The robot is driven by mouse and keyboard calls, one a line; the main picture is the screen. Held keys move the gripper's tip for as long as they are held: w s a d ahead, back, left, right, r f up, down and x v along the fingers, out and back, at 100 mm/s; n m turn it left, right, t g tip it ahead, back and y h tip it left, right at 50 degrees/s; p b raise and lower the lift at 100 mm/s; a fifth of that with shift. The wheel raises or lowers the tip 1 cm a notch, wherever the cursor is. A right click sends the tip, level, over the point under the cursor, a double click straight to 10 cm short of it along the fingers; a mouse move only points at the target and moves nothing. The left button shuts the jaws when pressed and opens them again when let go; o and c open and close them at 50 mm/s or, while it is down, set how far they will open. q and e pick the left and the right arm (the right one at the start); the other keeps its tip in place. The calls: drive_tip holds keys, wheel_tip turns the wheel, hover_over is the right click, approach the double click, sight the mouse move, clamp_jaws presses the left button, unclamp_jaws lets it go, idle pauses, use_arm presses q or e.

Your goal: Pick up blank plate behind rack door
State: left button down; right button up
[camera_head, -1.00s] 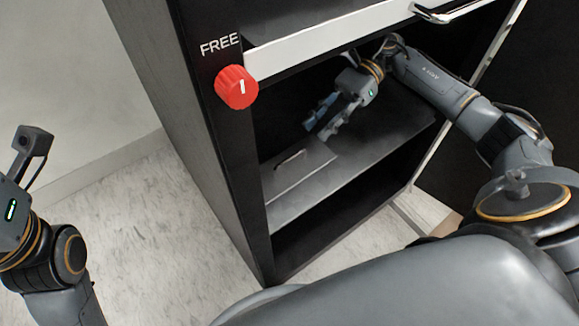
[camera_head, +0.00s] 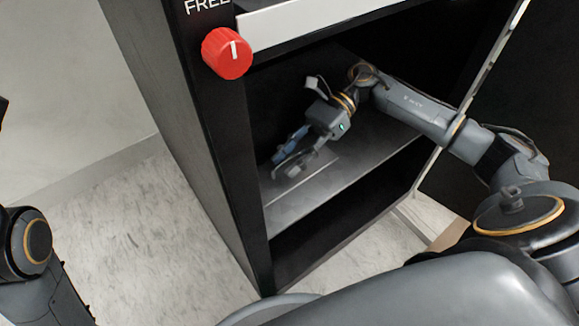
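The blank plate (camera_head: 287,188) is a flat grey panel lying on the grey shelf inside the black rack. Its handle is hidden behind my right gripper. My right gripper (camera_head: 276,168) reaches into the rack from the right and is low over the plate. Its two fingers are apart, one bluish and one grey. I cannot tell whether they touch the plate or straddle the handle. My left gripper is out of view; only part of my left arm shows at the left edge.
The rack's left post carries a red knob (camera_head: 227,53) under the word "FREE". A white panel (camera_head: 320,18) crosses above the opening. The rack door (camera_head: 515,130) stands open on the right. A dark empty bay (camera_head: 320,235) lies below the shelf.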

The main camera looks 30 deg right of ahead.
clamp_jaws()
drive_tip(key=shift+r, duration=0.2)
